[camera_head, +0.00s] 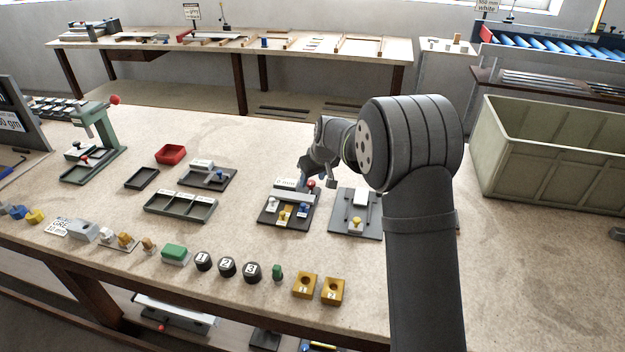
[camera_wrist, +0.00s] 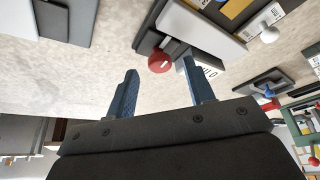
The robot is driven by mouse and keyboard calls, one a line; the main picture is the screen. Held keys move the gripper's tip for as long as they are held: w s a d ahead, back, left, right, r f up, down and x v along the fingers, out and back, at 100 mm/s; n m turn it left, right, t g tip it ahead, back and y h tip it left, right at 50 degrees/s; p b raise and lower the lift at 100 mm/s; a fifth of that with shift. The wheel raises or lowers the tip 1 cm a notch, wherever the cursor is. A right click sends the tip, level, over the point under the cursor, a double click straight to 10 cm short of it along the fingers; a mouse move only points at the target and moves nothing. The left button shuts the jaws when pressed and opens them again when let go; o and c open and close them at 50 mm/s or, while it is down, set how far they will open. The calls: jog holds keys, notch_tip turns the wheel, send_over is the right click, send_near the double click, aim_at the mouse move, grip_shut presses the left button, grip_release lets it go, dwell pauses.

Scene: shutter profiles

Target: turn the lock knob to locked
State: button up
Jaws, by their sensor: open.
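A red round knob (camera_head: 311,184) with a small white mark sits at the back edge of a dark board (camera_head: 268,215) bearing white, yellow and blue parts. I take it for the lock knob. In the wrist view the red knob (camera_wrist: 158,63) shows beyond and between my fingertips, beside a grey block and a partly hidden white label. My gripper (camera_head: 305,173) is above the back of this board. Its two blue fingers (camera_wrist: 158,72) are apart with nothing held between them. I cannot tell whether they touch the knob. The knob's lock setting is not readable.
A second board with a grey plate (camera_head: 345,222) stands close on the right. Black numbered knobs (camera_head: 227,267) and yellow blocks (camera_head: 305,285) line the front. A large green bin (camera_head: 550,165) stands right.

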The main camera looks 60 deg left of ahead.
jog(key=shift+x, duration=0.75)
jog(key=c, duration=1)
